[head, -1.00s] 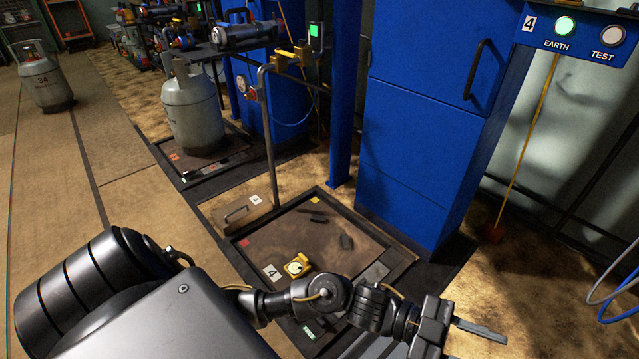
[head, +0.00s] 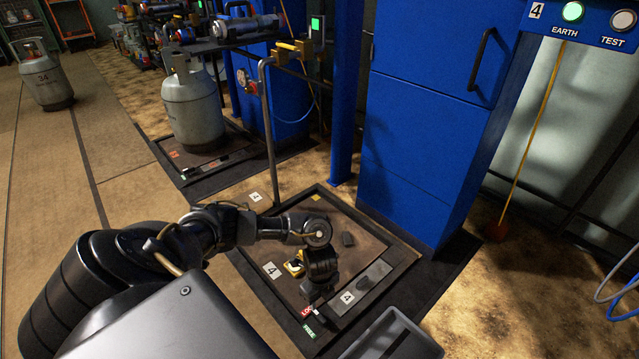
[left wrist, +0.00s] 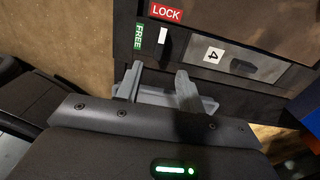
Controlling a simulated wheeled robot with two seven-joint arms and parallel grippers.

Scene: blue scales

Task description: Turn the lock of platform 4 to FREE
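Platform 4 (head: 345,215) is a brown, dark-framed floor plate in front of the blue cabinet. On its near edge are a red LOCK label (head: 307,312) and a green FREE label (head: 309,331). In the left wrist view, the LOCK label (left wrist: 166,13) and FREE label (left wrist: 138,36) lie beyond the fingertips. A small white bar (left wrist: 162,35) sits beside them; I cannot tell whether it is the lock's lever or a mark. My left gripper (left wrist: 160,82) is open and empty, pointing towards the labels, apart from them. In the head view it hangs over the platform's near edge.
A grey plate numbered 4 (head: 348,297) with a dark recess lies right of the labels. The blue cabinet (head: 425,130) stands behind. A grey tray (head: 395,335) is at the bottom. A grey cylinder (head: 192,110) stands on the neighbouring platform.

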